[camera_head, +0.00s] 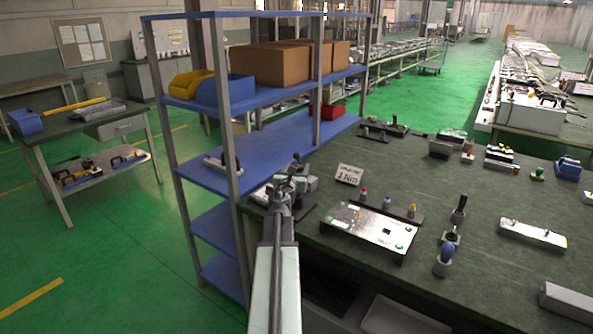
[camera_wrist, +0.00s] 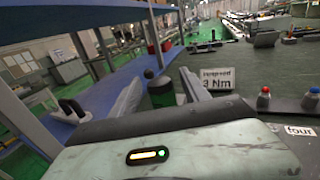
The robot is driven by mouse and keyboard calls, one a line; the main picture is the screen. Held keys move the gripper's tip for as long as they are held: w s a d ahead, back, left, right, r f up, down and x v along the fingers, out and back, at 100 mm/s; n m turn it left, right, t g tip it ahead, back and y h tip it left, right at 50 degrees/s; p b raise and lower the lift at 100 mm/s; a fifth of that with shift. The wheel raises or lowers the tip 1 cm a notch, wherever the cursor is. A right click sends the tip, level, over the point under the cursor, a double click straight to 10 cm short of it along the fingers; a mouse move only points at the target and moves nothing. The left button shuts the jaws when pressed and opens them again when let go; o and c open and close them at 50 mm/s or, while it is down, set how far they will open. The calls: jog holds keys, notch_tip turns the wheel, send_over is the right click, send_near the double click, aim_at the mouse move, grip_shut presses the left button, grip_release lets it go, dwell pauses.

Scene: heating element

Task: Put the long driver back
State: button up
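My gripper (camera_head: 290,190) is at the near left corner of the green workbench, beside the blue shelf unit. In the wrist view its two fingers stand on either side of a driver with a dark top and a green band (camera_wrist: 161,92), and they appear shut on it. A black round knob shows just above it. The driver's lower part is hidden. Another driver with a black handle (camera_head: 460,206) stands upright on the bench at the right, and a blue-handled one (camera_head: 446,253) stands in a grey cup in front of it. I cannot tell which stand belongs to the held driver.
A silver plate (camera_head: 368,228) on a low stand lies right of my gripper, with a rack of coloured knobs (camera_head: 386,205) behind. A torque sign (camera_head: 349,174) stands close by. The shelf post (camera_head: 236,180) rises at the left. Bare bench lies between plate and drivers.

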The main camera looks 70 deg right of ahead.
jog(key=shift+r, duration=0.1)
jog(key=a, duration=0.7)
jog(key=shift+s+a, duration=0.25)
jog(key=shift+s, duration=0.2)
